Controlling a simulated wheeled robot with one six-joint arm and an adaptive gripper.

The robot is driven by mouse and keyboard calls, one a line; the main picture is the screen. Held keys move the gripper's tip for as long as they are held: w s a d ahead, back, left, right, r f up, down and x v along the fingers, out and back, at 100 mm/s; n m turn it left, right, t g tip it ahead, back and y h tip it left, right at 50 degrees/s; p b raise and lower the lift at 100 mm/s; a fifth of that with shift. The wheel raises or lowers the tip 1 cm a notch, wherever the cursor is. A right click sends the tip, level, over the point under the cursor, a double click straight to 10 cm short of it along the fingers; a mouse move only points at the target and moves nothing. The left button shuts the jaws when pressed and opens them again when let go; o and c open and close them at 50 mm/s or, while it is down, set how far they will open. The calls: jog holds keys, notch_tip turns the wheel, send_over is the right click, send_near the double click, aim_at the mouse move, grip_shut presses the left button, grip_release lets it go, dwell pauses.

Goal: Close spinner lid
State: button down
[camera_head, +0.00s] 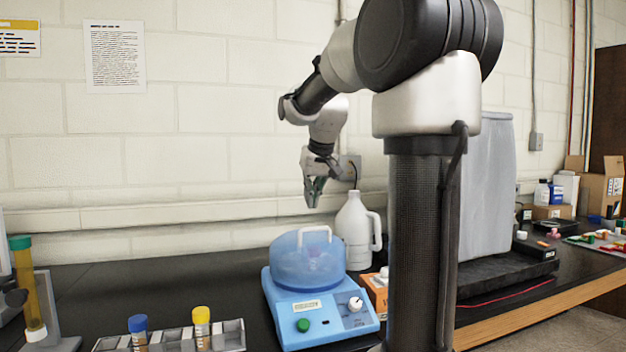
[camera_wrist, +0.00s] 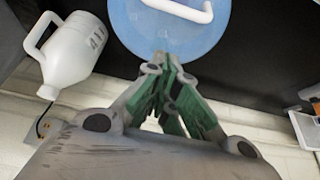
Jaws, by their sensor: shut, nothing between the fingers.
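The spinner (camera_head: 318,307) is a light-blue box with a green button and a white knob, on the black bench. Its translucent blue lid (camera_head: 300,262) sits over the top and looks lowered, with a white handle (camera_head: 316,233) on it. The lid also shows at the top of the wrist view (camera_wrist: 150,36), with its white handle (camera_wrist: 185,8). My gripper (camera_head: 314,199) is above the lid, apart from it in the head view, pointing down. In the wrist view its green-padded fingers (camera_wrist: 168,62) are together and empty, overlapping the lid's edge.
A white jug (camera_head: 354,232) stands behind the spinner to the right, and an orange box (camera_head: 376,292) is beside it. A tube rack (camera_head: 175,340) with blue- and yellow-capped tubes is at the front left. The black bench left of the spinner is mostly clear.

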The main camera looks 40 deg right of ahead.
aim_at(316, 228)
jog(key=shift+s+a+f, duration=0.1)
jog(key=shift+s+f, duration=0.05)
jog(key=shift+f, duration=0.35)
jog(key=shift+s+a+f, duration=0.1)
jog(key=shift+s+f, duration=0.05)
jog(key=shift+f, duration=0.35)
jog(key=shift+s+a+f, duration=0.2)
jog(key=shift+s+f, duration=0.4)
jog(key=shift+s, duration=0.1)
jog(key=shift+s+a+f, duration=0.15)
jog(key=shift+s+f, duration=0.45)
jog(key=shift+s, duration=0.1)
notch_tip(316, 228, up, 5)
jog(key=shift+d+r, duration=0.15)
jog(key=s+v, duration=0.1)
jog(key=v, duration=0.7)
jog(key=shift+a, duration=0.25)
